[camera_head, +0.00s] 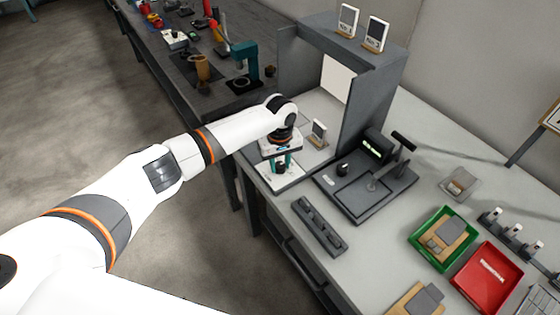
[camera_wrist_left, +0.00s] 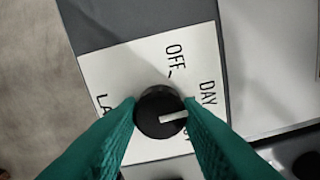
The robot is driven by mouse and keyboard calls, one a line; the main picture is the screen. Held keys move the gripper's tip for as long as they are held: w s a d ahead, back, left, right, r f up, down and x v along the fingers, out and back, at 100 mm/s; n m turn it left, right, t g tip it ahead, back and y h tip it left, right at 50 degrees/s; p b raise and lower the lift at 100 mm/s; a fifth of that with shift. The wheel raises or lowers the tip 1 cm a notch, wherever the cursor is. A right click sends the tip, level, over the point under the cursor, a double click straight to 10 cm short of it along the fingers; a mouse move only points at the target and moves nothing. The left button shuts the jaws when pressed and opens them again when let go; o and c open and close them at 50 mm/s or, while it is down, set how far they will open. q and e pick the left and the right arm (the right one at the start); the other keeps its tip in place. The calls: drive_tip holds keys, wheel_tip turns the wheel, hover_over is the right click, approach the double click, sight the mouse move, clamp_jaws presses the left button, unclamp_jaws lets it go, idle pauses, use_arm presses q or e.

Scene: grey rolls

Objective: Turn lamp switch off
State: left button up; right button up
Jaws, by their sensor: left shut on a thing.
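The lamp switch is a round black knob (camera_wrist_left: 158,112) with a white pointer, on a white label plate (camera_wrist_left: 120,68). In the left wrist view the plate reads "OFF" at the top and "DAY" to the right; other lettering is partly hidden. The pointer aims right, below "DAY", toward lettering partly covered by a finger. My left gripper (camera_wrist_left: 160,117) is shut on the knob, with one teal finger on each side. In the head view my left gripper (camera_head: 281,164) points down at the plate (camera_head: 292,176) beside the grey booth. My right gripper is not in view.
The grey booth (camera_head: 368,95) rises just behind the switch, with a small white card (camera_head: 319,130) inside. A dark scale-like device (camera_head: 370,190) stands to the right. A grey slotted block (camera_head: 320,225), green tray (camera_head: 417,236) and red tray (camera_head: 462,278) lie nearer.

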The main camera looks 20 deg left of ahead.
use_arm(q)
drive_tip(key=n+p, duration=0.3)
drive_tip(key=p, duration=0.1)
drive_tip(key=n+p, duration=0.3)
drive_tip(key=shift+s+r+p, duration=0.1)
drive_tip(key=shift+r+p, duration=0.1)
drive_tip(key=shift+p, duration=0.15)
drive_tip(key=n+p, duration=0.2)
drive_tip(key=shift+f+n, duration=0.1)
drive_tip(key=shift+n, duration=0.2)
drive_tip(key=shift+f+n+p, duration=0.15)
drive_tip(key=shift+n+p, duration=0.55)
drive_tip(key=shift+n, duration=0.8)
drive_tip(key=o, duration=1)
drive_tip(key=shift+c, duration=0.2)
